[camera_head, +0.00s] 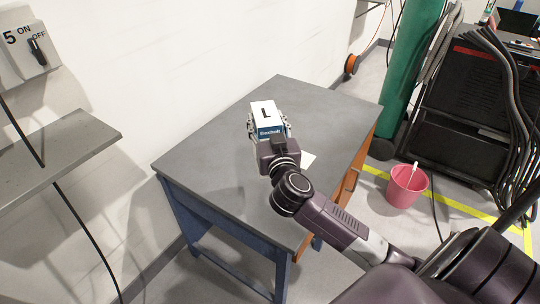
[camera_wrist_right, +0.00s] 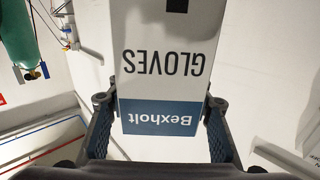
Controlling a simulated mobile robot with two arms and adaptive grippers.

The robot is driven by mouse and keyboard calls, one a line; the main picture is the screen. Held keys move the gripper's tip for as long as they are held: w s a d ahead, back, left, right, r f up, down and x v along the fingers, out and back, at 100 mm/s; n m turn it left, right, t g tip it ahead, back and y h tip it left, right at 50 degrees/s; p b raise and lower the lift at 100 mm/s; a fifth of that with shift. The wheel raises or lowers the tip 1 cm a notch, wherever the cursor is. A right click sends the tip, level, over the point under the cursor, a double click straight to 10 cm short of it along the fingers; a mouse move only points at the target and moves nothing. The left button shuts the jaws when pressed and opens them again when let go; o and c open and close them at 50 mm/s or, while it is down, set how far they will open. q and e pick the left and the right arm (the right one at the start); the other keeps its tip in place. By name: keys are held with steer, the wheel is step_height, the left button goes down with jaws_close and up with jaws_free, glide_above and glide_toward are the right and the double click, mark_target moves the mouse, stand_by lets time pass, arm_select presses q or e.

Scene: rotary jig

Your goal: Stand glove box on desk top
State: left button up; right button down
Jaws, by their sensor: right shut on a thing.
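The glove box (camera_head: 265,110) is white with a blue band reading "Bexholt" and a black "L" on its upward-facing side. My right gripper (camera_head: 269,126) is shut on it, with one finger on each side. In the right wrist view the box (camera_wrist_right: 165,55) fills the middle, its "GLOVES" lettering upside down, between the gripper's two fingers (camera_wrist_right: 160,103). The grey desk top (camera_head: 215,140) lies under the box in the head view. I cannot tell whether the box touches it. My left gripper is not in view.
The rest of the desk top looks clear. A grey wall shelf (camera_head: 60,150) is at left. A pink bucket (camera_head: 406,188) and green cylinder (camera_head: 410,75) stand right of the desk.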

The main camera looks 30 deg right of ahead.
step_height(320, 180, down, 9)
steer(key=shift+r+b, duration=0.2)
steer(key=shift+b, duration=1)
steer(key=shift+f+b, duration=1.2)
steer(key=shift+f, duration=1.5)
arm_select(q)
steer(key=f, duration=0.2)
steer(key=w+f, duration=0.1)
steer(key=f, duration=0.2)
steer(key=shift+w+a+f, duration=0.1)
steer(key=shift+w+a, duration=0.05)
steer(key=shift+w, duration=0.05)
arm_select(e)
steer(key=c, duration=1)
jaws_free()
steer(key=shift+f, duration=0.1)
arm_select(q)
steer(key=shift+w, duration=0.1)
arm_select(e)
steer(key=shift+o, duration=0.2)
steer(key=shift+s+a, duration=0.1)
steer(key=shift+s, duration=0.05)
steer(key=v, duration=1.1)
steer(key=shift+s+a, duration=0.15)
steer(key=shift+s, duration=0.2)
